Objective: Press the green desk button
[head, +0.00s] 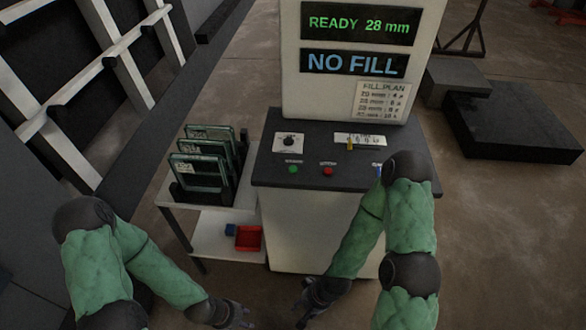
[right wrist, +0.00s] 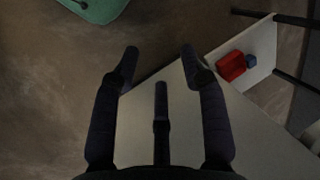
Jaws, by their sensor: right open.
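The green desk button (head: 293,169) sits on the dark top of the white machine's desk (head: 330,182), left of a red button (head: 328,171). A blue button (head: 377,169) is partly hidden by my right arm. My right gripper (head: 306,308) is low in front of the desk, well below the buttons. In the right wrist view its fingers (right wrist: 160,65) are spread with nothing between them. My left gripper (head: 246,318) is low at the bottom edge, left of the right one. It is small and dark, and I cannot tell its opening.
A knob (head: 288,141) and a slider scale (head: 360,140) lie behind the buttons. Displays (head: 361,23) read "READY 28 mm" and "NO FILL". The air above the green button is clear.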

